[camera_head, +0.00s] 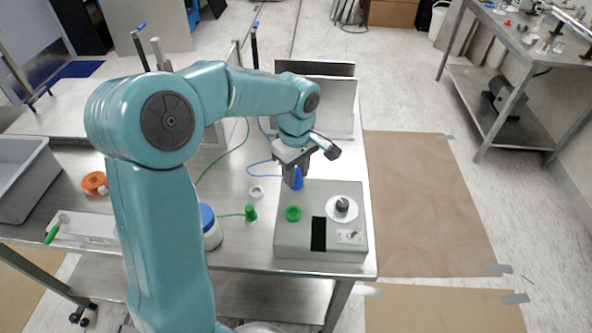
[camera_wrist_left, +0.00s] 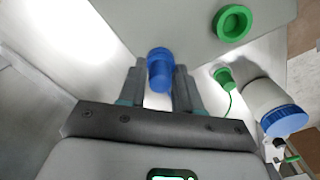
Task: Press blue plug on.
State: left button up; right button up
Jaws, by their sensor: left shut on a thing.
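The blue plug (camera_head: 297,181) is at the back left of the grey box (camera_head: 285,240) in the head view. Its blue cable runs off to the left. My left gripper (camera_head: 294,168) is shut on the plug from behind and above. In the left wrist view the blue plug (camera_wrist_left: 160,70) sits between the two fingers of the left gripper (camera_wrist_left: 158,84). I cannot tell whether the plug touches the box or is seated in it; any socket below it is hidden. A green socket ring (camera_head: 293,213) is on the box, just in front. My right gripper is not in view.
A green plug (camera_head: 250,213) with a green cable and a blue-lidded white jar (camera_head: 212,233) stand left of the box. A white ring (camera_head: 257,191) and an orange roll (camera_head: 94,183) lie on the metal table. A black knob (camera_head: 342,205) is on the box's right.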

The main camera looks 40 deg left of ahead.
pick_arm(q)
jog(key=shift+f, duration=0.15)
jog(key=o, duration=1.6)
notch_tip(320, 180, up, 16)
jog(key=p, duration=1.2)
jog(key=shift+w, duration=0.1)
